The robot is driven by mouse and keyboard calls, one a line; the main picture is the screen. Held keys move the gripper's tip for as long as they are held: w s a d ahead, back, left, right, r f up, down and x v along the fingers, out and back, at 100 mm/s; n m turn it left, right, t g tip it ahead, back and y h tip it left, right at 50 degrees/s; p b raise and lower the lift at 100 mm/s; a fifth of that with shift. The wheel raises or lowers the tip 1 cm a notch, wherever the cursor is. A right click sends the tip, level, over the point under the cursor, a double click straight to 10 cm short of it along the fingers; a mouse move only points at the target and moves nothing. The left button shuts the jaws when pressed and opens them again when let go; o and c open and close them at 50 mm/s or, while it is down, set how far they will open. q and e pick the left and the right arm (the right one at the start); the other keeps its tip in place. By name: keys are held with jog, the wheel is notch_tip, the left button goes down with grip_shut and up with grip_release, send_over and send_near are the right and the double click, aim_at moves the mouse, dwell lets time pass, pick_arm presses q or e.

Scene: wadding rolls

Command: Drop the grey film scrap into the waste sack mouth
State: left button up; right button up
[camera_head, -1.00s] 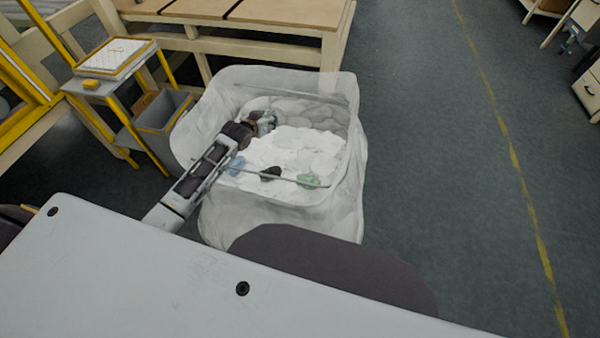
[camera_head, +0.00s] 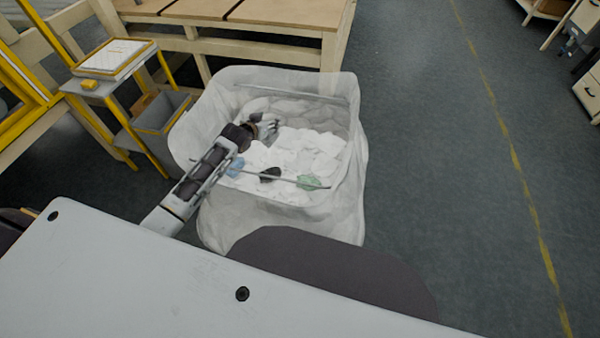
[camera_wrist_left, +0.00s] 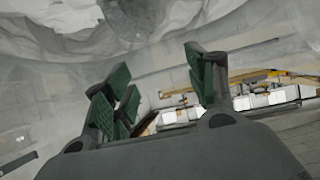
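The waste sack (camera_head: 350,195) is a large translucent bag standing open on the floor, filled with white pieces (camera_head: 290,150). My left gripper (camera_head: 268,126) is over the sack's mouth, toward its back left. In the left wrist view the gripper's green-padded fingers (camera_wrist_left: 158,68) are spread apart with nothing between them. Translucent film fills much of that view. I cannot pick out the grey film scrap with certainty among the pale contents. My right gripper is not in view.
Black (camera_head: 271,174), green (camera_head: 307,182) and blue (camera_head: 235,167) scraps lie toward the sack's front, near a thin bar. A grey bin (camera_head: 163,122) and a small yellow-legged stand (camera_head: 115,65) are at left. A wooden bench (camera_head: 260,40) stands behind.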

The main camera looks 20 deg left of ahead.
pick_arm(q)
jog(key=shift+o, duration=0.6)
jog(key=v, duration=1.2)
dwell(0.4)
dwell(0.6)
jog(key=shift+f, duration=0.1)
